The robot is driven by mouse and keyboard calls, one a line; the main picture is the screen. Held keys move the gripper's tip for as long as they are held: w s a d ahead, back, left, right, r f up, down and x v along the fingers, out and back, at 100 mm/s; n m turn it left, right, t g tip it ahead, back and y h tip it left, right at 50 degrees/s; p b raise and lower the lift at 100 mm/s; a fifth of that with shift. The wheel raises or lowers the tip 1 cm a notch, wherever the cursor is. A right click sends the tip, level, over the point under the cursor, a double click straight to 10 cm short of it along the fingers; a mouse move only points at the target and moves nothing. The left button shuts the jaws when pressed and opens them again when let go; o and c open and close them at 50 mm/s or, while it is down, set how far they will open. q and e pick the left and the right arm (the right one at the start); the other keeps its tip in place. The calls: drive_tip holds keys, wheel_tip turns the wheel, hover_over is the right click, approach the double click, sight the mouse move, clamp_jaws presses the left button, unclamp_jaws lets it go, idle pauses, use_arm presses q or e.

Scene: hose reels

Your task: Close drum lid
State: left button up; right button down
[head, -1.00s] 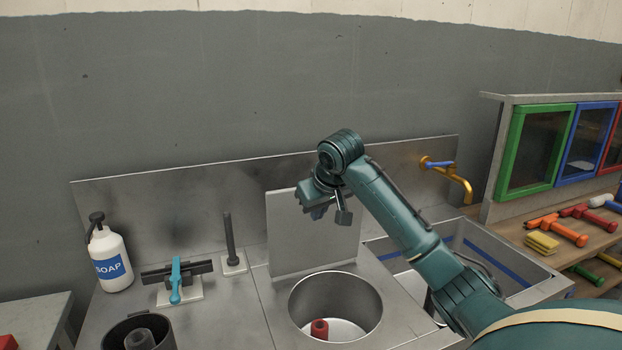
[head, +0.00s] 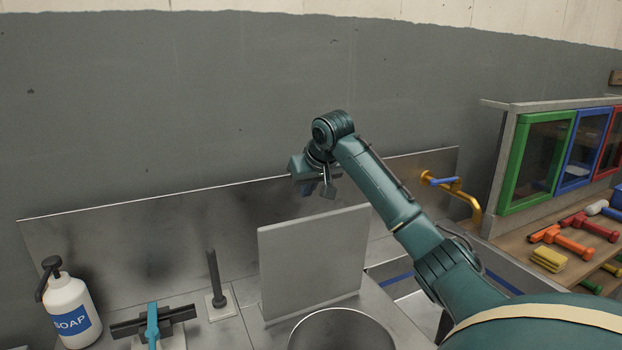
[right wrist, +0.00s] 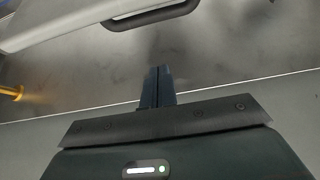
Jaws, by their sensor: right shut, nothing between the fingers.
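The drum lid (head: 312,262) is a flat grey square panel that stands upright, hinged open at the back of the round metal drum (head: 342,320). Only the upper part of the drum opening shows, at the bottom edge of the head view. My right gripper (head: 318,190) is above the lid's top edge, apart from it in the picture. In the right wrist view its fingers (right wrist: 157,86) are together with nothing between them. My left gripper is not in view.
A metal backsplash (head: 140,240) stands behind. A soap bottle (head: 72,310), a blue-handled clamp (head: 152,325) and an upright post (head: 215,280) are left of the lid. A brass tap (head: 458,192) and a sink lie right, beyond my forearm.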

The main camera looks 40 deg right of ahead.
drive_tip(key=f, duration=0.2)
drive_tip(key=s+f+p, duration=0.1)
drive_tip(key=f, duration=0.2)
drive_tip(key=shift+a, duration=0.15)
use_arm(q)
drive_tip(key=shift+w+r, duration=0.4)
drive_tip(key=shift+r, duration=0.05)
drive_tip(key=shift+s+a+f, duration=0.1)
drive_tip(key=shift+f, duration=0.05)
